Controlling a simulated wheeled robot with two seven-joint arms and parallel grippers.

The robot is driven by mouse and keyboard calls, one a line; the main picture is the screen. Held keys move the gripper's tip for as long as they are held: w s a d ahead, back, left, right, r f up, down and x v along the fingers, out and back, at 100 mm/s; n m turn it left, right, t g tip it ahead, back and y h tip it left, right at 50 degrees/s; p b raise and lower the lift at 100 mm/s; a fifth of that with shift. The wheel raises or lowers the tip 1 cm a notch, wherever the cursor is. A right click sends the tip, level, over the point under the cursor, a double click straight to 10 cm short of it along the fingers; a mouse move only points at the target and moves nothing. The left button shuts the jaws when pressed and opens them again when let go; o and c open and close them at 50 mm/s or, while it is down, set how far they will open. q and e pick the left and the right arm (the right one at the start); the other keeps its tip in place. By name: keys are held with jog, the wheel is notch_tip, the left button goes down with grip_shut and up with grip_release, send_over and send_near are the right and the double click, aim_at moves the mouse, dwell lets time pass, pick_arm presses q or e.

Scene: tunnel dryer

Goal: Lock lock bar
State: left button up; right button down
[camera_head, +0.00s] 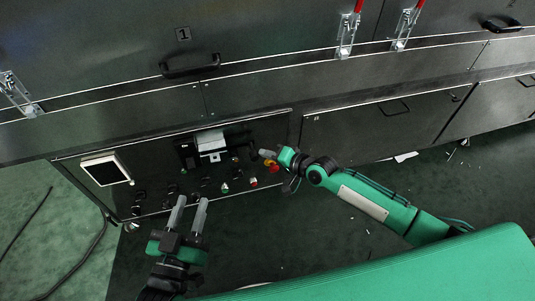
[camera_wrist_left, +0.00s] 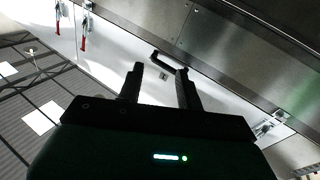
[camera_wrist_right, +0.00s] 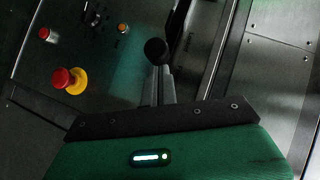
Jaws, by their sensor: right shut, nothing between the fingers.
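A dark lever with a round black knob (camera_wrist_right: 157,50) stands out from the control panel in the right wrist view; it may be the lock bar. My right gripper (camera_wrist_right: 162,72) is shut and empty, its fingertips right at the knob; I cannot tell whether they touch it. In the head view my right gripper (camera_head: 266,154) is at the panel's right part, beside a dark bar-like part (camera_head: 238,136). My left gripper (camera_head: 192,200) is open and empty in front of the panel's lower part. Its parted fingers also show in the left wrist view (camera_wrist_left: 160,72).
A red and yellow stop button (camera_wrist_right: 70,80) and a smaller red button (camera_wrist_right: 47,34) sit beside the lever. Red-handled toggle clamps (camera_head: 347,32) and a black door handle (camera_head: 190,65) are above. Floor in front is mostly clear.

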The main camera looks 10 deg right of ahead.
aim_at(253, 157)
jog(key=shift+a, duration=0.1)
dwell(0.3)
